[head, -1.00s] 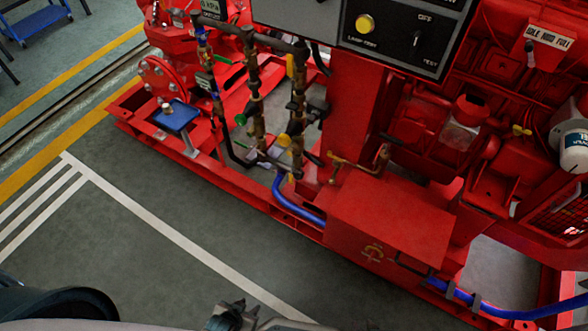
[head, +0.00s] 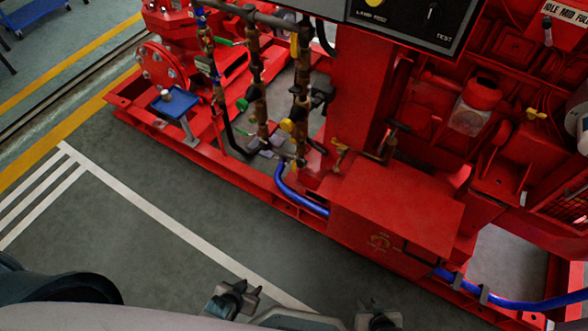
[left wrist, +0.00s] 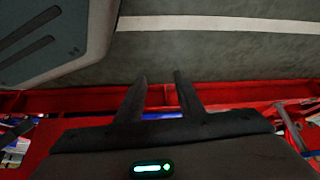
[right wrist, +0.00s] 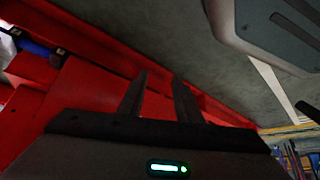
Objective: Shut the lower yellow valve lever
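On the pipework of the red pumpset, an upper yellow lever (head: 294,45) hangs along the right-hand vertical pipe. Lower on the same pipe is a yellow handle (head: 286,125), seen as a rounded patch; its exact lever angle is hard to tell. My left gripper (head: 236,294) is at the bottom of the head view, well short of the pipes. In the left wrist view its two fingers (left wrist: 159,78) stand apart and empty. My right gripper (head: 378,314) is at the bottom right, below the red box. In the right wrist view its fingers (right wrist: 159,80) are apart and empty.
A red box (head: 390,215) juts out right of the pipes, with a blue hose (head: 300,198) beside it. The red base rail (head: 250,182) runs along the front. Green handles (head: 242,104) sit left of the yellow ones. Grey floor (head: 150,240) is clear in front.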

